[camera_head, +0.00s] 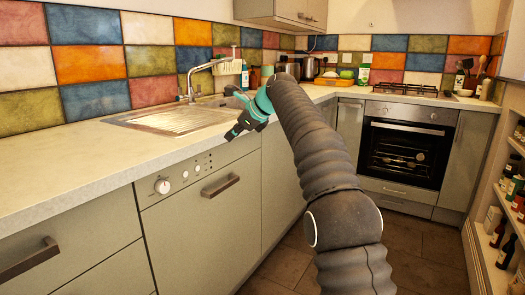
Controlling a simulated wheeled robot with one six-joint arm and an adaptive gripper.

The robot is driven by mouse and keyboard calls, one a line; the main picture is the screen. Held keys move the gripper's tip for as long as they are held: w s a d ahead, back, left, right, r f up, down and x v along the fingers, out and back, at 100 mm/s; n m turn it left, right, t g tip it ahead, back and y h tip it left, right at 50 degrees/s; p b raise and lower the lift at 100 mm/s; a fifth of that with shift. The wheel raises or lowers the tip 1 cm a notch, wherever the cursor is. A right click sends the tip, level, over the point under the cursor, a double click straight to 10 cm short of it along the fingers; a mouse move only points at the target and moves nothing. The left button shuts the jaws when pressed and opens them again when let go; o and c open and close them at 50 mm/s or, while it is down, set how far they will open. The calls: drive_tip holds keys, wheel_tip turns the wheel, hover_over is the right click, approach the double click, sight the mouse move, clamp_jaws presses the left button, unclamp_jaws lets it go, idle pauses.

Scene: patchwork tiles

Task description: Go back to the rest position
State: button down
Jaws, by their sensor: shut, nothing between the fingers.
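My arm reaches up from the bottom right of the head view, dark and ribbed, with its wrist bent over to the left. My gripper (234,133), teal and black, hangs in front of the counter's front edge, close to the sink's right end. It is shut with nothing held, and its tips point down and to the left.
A pale counter (90,170) runs along the left, with a steel sink (175,119) and tap (190,85). An oven (403,153) under a hob (410,91) stands at the back. Shelves with bottles (510,190) line the right. Brown floor (415,240) lies clear between.

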wheel_tip(320, 180, down, 7)
drive_tip(key=d+n+h, duration=0.1)
drive_tip(key=n, duration=0.3)
drive_tip(key=s+d+f+n+g+h, duration=0.1)
drive_tip(key=s+d+f+n+h, duration=0.2)
drive_tip(key=s+d+f+n, duration=0.4)
drive_tip(key=s+d+f+n+h, duration=0.1)
drive_tip(key=s+d, duration=0.5)
drive_tip(key=s, duration=0.7)
drive_tip(key=s+d+f+n+t+h, duration=0.1)
drive_tip(key=s+d, duration=0.6)
drive_tip(key=s, duration=0.7)
drive_tip(key=s+d+f+n+h, duration=0.2)
drive_tip(key=s+d+f+n, duration=0.2)
drive_tip(key=s, duration=0.9)
drive_tip(key=shift+s+d+f+n, duration=0.15)
drive_tip(key=shift+s+d+n, duration=0.25)
drive_tip(key=shift+d+n, duration=0.9)
drive_tip(key=c, duration=1.9)
unclamp_jaws()
